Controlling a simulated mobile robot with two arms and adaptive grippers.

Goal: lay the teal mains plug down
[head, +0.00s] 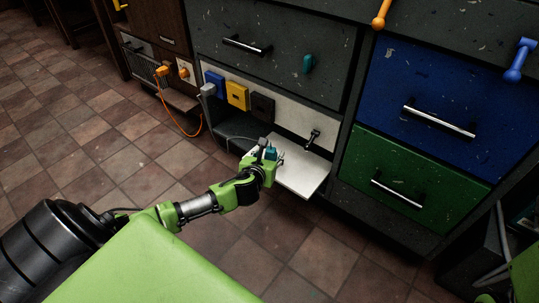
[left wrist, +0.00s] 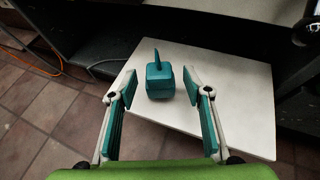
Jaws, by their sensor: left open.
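The teal mains plug (left wrist: 160,80) is on the white board (left wrist: 240,95) in the left wrist view, with a thin tapered part pointing away from the gripper. It appears to rest on the board. My left gripper (left wrist: 160,88) is open, with one finger on each side of the plug and gaps showing on both sides. In the head view the left gripper (head: 270,157) is over the near left part of the white board (head: 303,178), and the plug (head: 271,153) shows only partly there.
Blue (head: 214,83), yellow (head: 237,95) and dark (head: 262,107) boxes line the pale panel behind the board. A black handle (head: 312,138) stands near the board's back. A teal knob (head: 308,63) is on the grey drawer above. An orange cable (head: 178,122) hangs left. Open tiled floor lies in front.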

